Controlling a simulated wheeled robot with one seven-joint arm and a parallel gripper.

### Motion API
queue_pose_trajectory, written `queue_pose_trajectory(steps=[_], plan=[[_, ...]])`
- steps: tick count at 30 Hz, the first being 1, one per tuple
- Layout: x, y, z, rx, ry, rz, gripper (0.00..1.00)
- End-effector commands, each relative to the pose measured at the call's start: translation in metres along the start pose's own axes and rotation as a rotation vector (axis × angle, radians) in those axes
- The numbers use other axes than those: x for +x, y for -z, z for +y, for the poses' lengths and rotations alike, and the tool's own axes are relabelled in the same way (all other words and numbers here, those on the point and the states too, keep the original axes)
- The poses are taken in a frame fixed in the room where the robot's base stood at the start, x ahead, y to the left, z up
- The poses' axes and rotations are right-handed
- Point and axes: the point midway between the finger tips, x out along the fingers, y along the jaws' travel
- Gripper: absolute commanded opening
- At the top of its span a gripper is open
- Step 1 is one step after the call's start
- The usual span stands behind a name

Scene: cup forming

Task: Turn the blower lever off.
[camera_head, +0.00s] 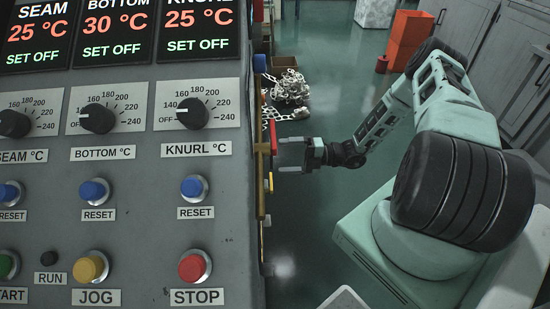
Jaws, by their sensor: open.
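My gripper (284,154) is open and empty, with its two grey fingers pointing left at the right edge of the control panel (225,265). The fingertips are close to a brass-coloured upright strip (261,190) and a small red part (273,136) on the cabinet's side. Whether they touch is too small to tell. No part is clearly marked as the blower lever. The cabinet's side face is seen nearly edge-on and mostly hidden, so I cannot tell which part is the lever or how it is set.
The panel carries knobs, buttons and displays reading 25, 30 and 25 °C with "SET OFF". A pale tangled pile (287,88) lies on the floor behind my gripper. An orange-red box (407,42) stands farther back, near grey cabinets (500,50).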

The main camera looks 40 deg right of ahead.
Motion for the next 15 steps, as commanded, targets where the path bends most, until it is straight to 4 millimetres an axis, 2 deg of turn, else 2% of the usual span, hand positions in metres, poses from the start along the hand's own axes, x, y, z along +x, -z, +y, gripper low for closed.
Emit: queue_pose_trajectory(steps=[1, 9, 15], plan=[[-0.014, -0.001, -0.001, -0.001, 0.003, -0.005, 1.0], [-0.076, -0.001, -0.002, -0.001, 0.005, -0.005, 1.0], [-0.109, -0.001, -0.002, -0.001, 0.004, -0.005, 1.0]])
